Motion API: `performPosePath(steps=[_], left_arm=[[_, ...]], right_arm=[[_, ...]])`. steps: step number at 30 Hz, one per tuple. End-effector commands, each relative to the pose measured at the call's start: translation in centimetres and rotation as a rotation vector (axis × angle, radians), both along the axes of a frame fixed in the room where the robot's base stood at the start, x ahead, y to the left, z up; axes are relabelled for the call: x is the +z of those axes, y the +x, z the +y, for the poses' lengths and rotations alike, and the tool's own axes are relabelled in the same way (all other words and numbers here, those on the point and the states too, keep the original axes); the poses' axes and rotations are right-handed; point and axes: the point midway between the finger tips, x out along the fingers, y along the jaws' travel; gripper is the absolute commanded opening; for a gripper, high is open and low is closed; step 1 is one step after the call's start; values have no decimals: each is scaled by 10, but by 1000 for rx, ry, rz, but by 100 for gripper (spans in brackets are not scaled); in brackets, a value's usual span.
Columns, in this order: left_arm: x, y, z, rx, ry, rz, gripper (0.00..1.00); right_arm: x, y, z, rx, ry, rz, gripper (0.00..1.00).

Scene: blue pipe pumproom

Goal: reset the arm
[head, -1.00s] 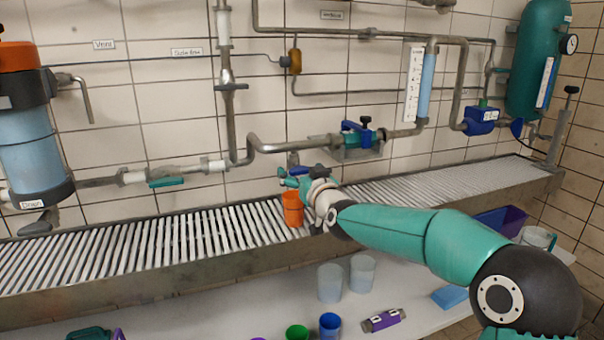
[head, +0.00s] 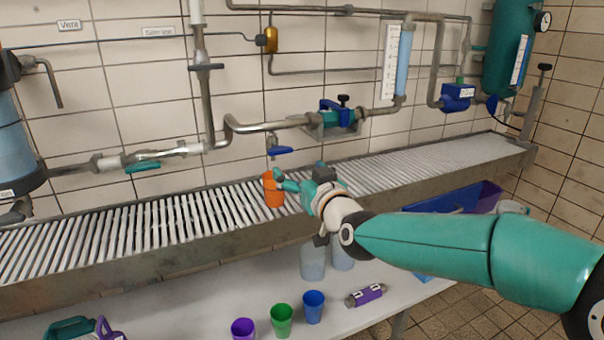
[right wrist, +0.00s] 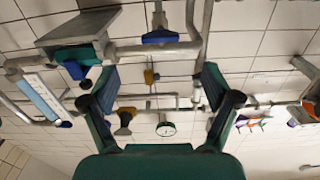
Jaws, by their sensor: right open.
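My right arm comes in from the right in the head view. Its teal gripper (head: 298,179) is open, just right of an orange cup (head: 270,193). One fingertip overlaps the cup's rim in the picture; I cannot tell whether they touch. The cup stands upright on the slatted drain rack, below a tap with a blue lever (head: 281,151). In the right wrist view, the two fingers (right wrist: 158,88) are spread with nothing between them but background pipes and wall. My left gripper is not in view.
Pipes and valves, such as the blue-handled valve (head: 338,113), run along the tiled wall above the rack (head: 400,176). On the lower shelf stand purple (head: 243,329), green (head: 281,321) and blue (head: 313,307) cups, with clear beakers (head: 313,262) partly behind my arm.

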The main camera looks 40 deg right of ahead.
Motion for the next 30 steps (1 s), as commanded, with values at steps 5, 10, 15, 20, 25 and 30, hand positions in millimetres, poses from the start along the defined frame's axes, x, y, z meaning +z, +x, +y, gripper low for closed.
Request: performPosePath(steps=[5,10,15,20,25,30], left_arm=[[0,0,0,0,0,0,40],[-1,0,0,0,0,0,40],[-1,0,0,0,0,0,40],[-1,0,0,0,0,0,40],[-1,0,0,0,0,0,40],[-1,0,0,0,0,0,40]], right_arm=[[0,-7,2,0,0,1,88],[-1,-7,2,0,0,1,88],[0,-7,2,0,0,1,88],[-4,-5,3,3,2,7,88],[-44,14,15,34,18,82,88],[-142,36,49,104,54,261,88]])
